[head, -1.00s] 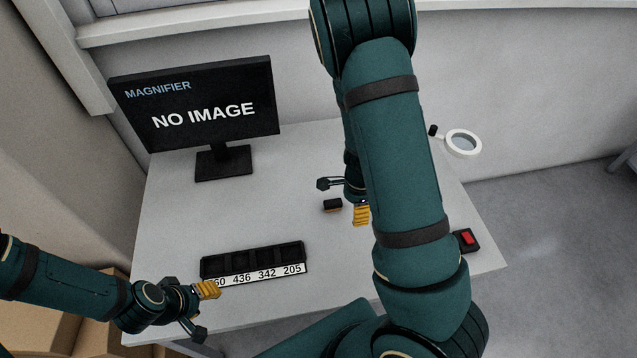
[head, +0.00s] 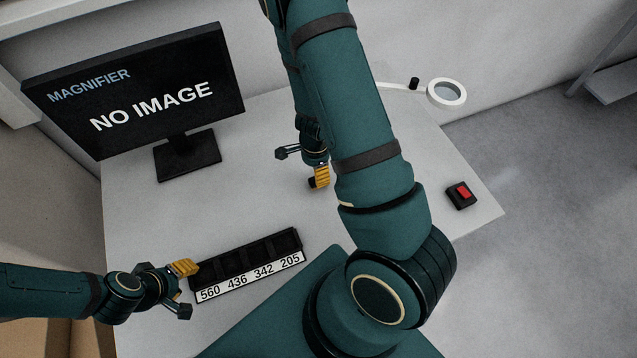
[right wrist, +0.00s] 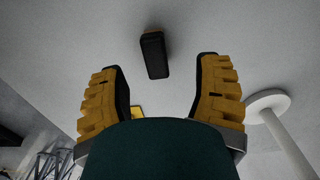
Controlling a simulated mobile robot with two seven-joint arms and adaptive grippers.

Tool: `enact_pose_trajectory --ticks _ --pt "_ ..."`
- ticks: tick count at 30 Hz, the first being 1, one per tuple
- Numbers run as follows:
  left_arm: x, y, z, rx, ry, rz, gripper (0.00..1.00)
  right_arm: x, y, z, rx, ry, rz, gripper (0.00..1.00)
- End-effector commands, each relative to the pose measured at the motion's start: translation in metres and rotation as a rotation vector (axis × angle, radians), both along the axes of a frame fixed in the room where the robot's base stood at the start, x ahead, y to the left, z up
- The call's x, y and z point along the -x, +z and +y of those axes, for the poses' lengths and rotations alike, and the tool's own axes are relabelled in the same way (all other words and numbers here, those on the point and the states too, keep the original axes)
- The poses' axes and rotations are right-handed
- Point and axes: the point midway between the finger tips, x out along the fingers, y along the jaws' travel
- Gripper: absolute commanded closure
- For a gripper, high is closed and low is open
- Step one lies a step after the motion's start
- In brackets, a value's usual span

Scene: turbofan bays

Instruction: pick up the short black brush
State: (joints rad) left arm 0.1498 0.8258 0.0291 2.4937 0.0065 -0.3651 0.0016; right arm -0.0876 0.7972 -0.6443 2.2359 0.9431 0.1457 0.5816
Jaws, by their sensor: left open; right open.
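The short black brush (right wrist: 154,54) shows in the right wrist view as a small black block with a thin brownish edge, lying on the table. It lies just beyond and between the fingertips of my right gripper (right wrist: 162,78), which is open and not touching it. In the head view my right gripper (head: 302,168) is low over the middle of the table, and the brush is mostly or fully hidden by it. My left gripper (head: 187,290) is open and empty at the left end of the black tray.
A black tray (head: 212,268) with numbered slots lies at the table's front. A monitor (head: 150,95) stands at the back left. A ring magnifier (head: 433,92) is at the back right. A red-buttoned black box (head: 461,195) is near the right edge. The table right of the tray is partly covered by my arm.

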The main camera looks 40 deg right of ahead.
Motion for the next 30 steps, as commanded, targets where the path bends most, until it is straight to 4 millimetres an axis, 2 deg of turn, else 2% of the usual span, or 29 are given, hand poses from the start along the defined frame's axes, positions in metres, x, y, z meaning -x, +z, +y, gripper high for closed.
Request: enact_pose_trajectory --ticks 5,15,25,26,30 --pt "0.000 -0.006 0.000 -0.001 0.000 -0.001 0.53 0.002 -0.010 -0.001 -0.001 -0.003 0.001 0.36" --pt "-0.001 -0.030 -0.001 -0.006 0.002 0.001 0.53 0.009 -0.053 -0.004 -0.002 -0.002 0.002 0.36" --pt "-0.001 -0.031 -0.001 -0.006 0.001 0.000 0.53 0.008 -0.056 -0.004 0.000 0.000 0.000 0.36" --pt "-0.001 -0.031 -0.001 -0.006 0.001 0.000 0.53 0.008 -0.056 -0.004 0.000 0.000 0.000 0.41" --pt "-0.001 -0.031 -0.001 -0.006 0.001 0.001 0.53 0.008 -0.056 -0.004 -0.001 0.000 0.000 0.90"
